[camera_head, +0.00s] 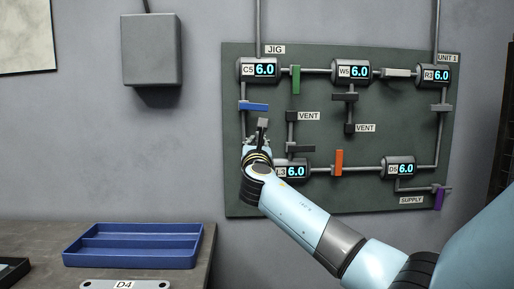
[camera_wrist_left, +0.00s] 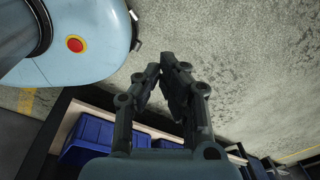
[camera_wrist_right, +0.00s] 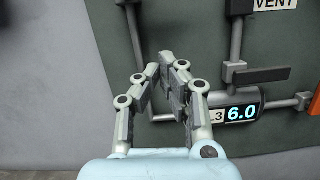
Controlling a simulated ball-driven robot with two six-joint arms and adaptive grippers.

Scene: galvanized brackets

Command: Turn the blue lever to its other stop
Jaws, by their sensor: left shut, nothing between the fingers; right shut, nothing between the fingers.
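The blue lever (camera_head: 254,107) sits on the upright pipe at the left of the green panel (camera_head: 330,190), below the C5 gauge. It lies level, crosswise to that pipe, with its handle to the right. My right gripper (camera_head: 262,123) is shut and empty, just below the lever in the head view. I cannot tell whether it touches the lever. In the right wrist view its fingertips (camera_wrist_right: 168,60) are together before the panel, and the blue lever does not show there. My left gripper (camera_wrist_left: 163,72) is shut and empty, pointing at bare floor, outside the head view.
Near the blue lever are a green lever (camera_head: 296,80), dark levers (camera_head: 300,148) and the L3 gauge (camera_wrist_right: 241,113). An orange lever (camera_head: 339,162) and a purple lever (camera_head: 439,198) sit further right. A blue tray (camera_head: 133,262) stands on the bench at lower left.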

